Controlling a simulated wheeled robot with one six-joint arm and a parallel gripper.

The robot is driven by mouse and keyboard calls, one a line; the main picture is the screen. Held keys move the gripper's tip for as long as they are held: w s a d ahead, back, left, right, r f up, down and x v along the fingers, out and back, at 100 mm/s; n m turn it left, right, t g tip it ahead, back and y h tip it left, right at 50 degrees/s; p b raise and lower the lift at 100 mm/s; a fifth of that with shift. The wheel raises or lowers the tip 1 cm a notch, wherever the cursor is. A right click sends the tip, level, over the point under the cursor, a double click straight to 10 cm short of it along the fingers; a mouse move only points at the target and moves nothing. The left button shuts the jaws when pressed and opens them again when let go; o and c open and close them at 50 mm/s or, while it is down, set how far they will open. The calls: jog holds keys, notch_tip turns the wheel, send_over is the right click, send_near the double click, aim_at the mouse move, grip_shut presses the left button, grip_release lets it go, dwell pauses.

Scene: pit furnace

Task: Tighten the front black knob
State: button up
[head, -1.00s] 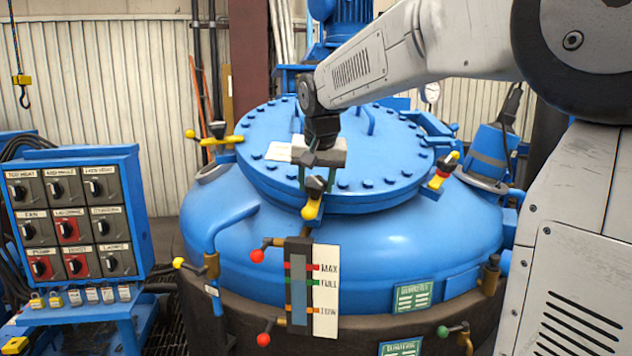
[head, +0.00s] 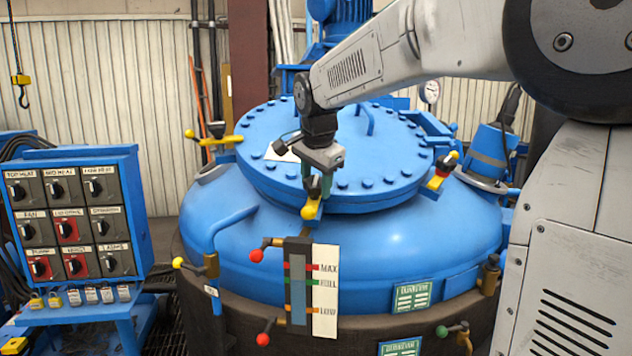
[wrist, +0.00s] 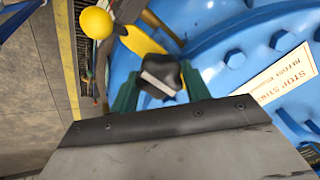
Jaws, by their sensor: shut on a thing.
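The front black knob (head: 313,186) sits on the yellow clamp (head: 311,208) at the front edge of the blue lid (head: 250,150). In the wrist view the knob (wrist: 160,77) is lobed with a pale patch on it, beside the yellow clamp arm and its yellow ball (wrist: 96,22). My gripper (head: 318,180) comes down over the knob from above. Its green fingers (wrist: 160,88) are on either side of the knob and shut on it. The gripper body partly hides the knob in the head view.
Other clamps stand at the lid's left (head: 215,138) and right (head: 442,170). A level gauge (head: 299,285) with red-balled levers is below the front clamp. A switch panel (head: 75,215) is at left. Lid bolts and a paper label (wrist: 275,78) lie close to the gripper.

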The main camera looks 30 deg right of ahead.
jog(key=shift+m, duration=0.3)
jog(key=o, duration=1)
jog(key=v, duration=0.8)
jog(key=shift+f, duration=0.1)
